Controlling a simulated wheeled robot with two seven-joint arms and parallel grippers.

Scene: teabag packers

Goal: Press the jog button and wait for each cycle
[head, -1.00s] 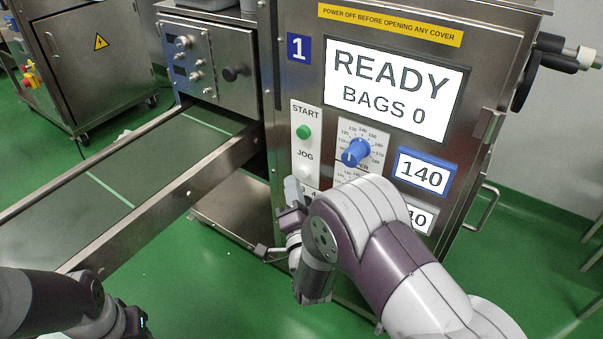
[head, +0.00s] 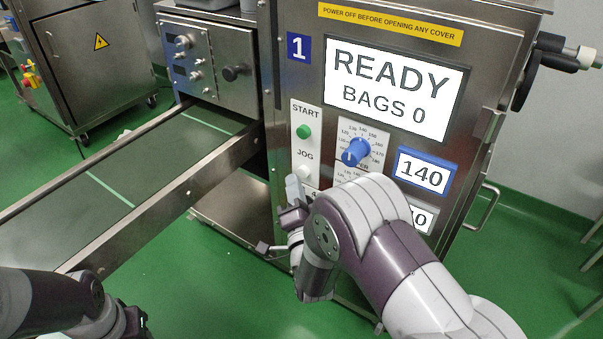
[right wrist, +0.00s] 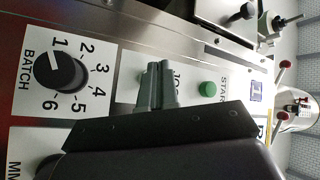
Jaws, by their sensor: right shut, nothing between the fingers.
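The white JOG button (head: 304,172) sits on the machine's front panel, below the green START button (head: 303,131). My right gripper (head: 293,186) is shut and empty, its tips just below and left of the JOG button in the head view. In the right wrist view its fingers (right wrist: 156,76) cover part of the JOG label and most of the button's place, so I cannot tell whether they touch it. The screen (head: 395,90) reads READY, BAGS 0. My left gripper (head: 138,323) shows only partly at the lower left, and its jaws are unclear.
A blue dial (head: 356,152) and a blue-framed 140 display (head: 424,175) sit right of the buttons. A black BATCH knob (right wrist: 60,72) shows in the right wrist view. A conveyor (head: 150,165) runs out to the left. Green floor is open below it.

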